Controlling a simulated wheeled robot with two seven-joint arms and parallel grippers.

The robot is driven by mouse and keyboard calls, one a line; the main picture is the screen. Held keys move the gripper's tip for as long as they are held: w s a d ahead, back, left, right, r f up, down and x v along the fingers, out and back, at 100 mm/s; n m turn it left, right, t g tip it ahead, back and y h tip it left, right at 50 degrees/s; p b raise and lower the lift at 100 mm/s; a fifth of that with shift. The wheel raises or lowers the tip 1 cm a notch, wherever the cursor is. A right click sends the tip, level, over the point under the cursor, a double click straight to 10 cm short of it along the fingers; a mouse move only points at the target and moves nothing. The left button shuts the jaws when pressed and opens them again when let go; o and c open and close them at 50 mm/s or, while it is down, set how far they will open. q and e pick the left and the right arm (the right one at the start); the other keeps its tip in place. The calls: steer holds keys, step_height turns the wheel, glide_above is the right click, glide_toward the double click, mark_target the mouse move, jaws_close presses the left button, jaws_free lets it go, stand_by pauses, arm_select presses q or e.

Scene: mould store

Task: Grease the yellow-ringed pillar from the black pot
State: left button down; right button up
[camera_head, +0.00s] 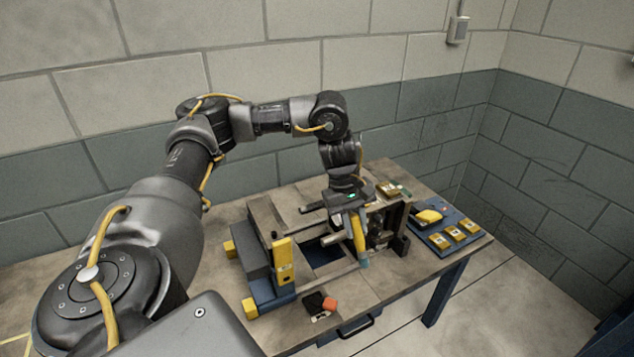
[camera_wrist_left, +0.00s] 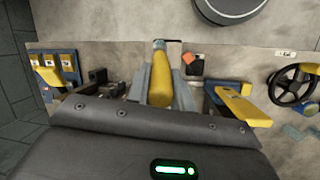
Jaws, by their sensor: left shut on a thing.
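My left gripper (camera_head: 358,214) is shut on a yellow-handled brush (camera_head: 359,238), which hangs nearly upright with its pale bluish end down, over the right part of the mould. The handle also shows between the fingers in the left wrist view (camera_wrist_left: 159,82). The black pot (camera_head: 314,301) stands on the table's front part, apart from the brush, and shows in the left wrist view (camera_wrist_left: 195,68). Light metal pillars (camera_head: 328,267) run between the mould's two halves. I cannot make out a yellow ring on any of them. My right gripper is not in view.
The mould's left half (camera_head: 262,236) has a yellow block on its face. An orange piece (camera_head: 330,304) lies beside the pot. A blue board (camera_head: 449,229) with several yellow blocks lies at right. A black handwheel (camera_wrist_left: 292,86) shows in the left wrist view.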

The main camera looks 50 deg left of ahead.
arm_select(q)
steer(key=w+a+r+n+t+y, duration=0.1)
steer(key=a+r+t+y, duration=0.15)
steer(key=a, duration=1.15)
steer(key=w+d+f+b, duration=0.3)
steer(key=w+f+b, duration=0.35)
steer(key=w, duration=0.25)
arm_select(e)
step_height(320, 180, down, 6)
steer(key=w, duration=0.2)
arm_select(q)
steer(key=s+a+r+p, duration=0.3)
steer(key=s+p, duration=0.2)
steer(key=s, duration=0.3)
steer(key=shift+s+r, duration=0.3)
steer(key=shift+s, duration=0.1)
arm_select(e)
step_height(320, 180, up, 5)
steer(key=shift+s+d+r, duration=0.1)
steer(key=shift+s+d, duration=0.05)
arm_select(q)
steer(key=shift+y, duration=0.25)
